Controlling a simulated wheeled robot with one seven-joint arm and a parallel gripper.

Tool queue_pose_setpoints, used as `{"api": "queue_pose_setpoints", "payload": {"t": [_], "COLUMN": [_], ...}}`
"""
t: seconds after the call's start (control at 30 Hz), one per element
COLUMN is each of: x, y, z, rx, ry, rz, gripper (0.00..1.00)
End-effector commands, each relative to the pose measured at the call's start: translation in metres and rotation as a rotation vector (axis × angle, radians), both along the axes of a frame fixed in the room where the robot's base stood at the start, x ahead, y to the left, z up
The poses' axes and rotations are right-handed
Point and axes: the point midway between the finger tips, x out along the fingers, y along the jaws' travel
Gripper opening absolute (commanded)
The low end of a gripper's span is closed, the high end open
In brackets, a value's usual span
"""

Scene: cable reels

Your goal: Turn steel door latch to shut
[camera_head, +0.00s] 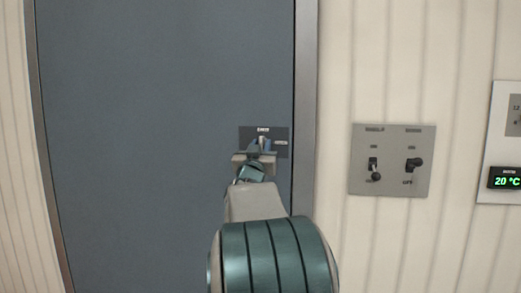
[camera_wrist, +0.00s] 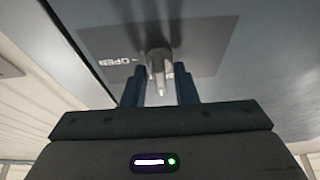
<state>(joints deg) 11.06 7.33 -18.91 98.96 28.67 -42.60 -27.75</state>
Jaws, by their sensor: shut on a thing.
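The steel door latch (camera_wrist: 158,68) is a small grey lever on a dark plate (camera_head: 246,132) near the right edge of the blue-grey door (camera_head: 150,110). My gripper (camera_head: 262,146) reaches the latch from the front and covers much of it in the head view. In the wrist view my gripper (camera_wrist: 160,76) has its two blue fingers on either side of the lever, shut on it. The plate carries a word at its top, too small to read surely, and a mark at its right. The wrist view shows OPEN upside down, left of the lever.
A grey metal door frame (camera_head: 304,100) runs just right of the latch. Farther right on the ribbed cream wall is a panel with two black switches (camera_head: 391,160). A display reading 20 °C (camera_head: 507,181) is at the right edge.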

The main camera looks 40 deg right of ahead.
Motion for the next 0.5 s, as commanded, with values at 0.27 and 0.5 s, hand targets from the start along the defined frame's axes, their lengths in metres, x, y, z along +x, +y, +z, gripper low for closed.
{"api": "queue_pose_setpoints", "payload": {"t": [0.27,0.5], "x": [0.0,0.0], "y": [-0.0004,-0.0003], "z": [-0.0007,-0.0006], "rx": [-0.006,-0.006], "ry": [0.01,0.009], "rz": [-0.001,0.0], "gripper": [0.03,0.33]}}
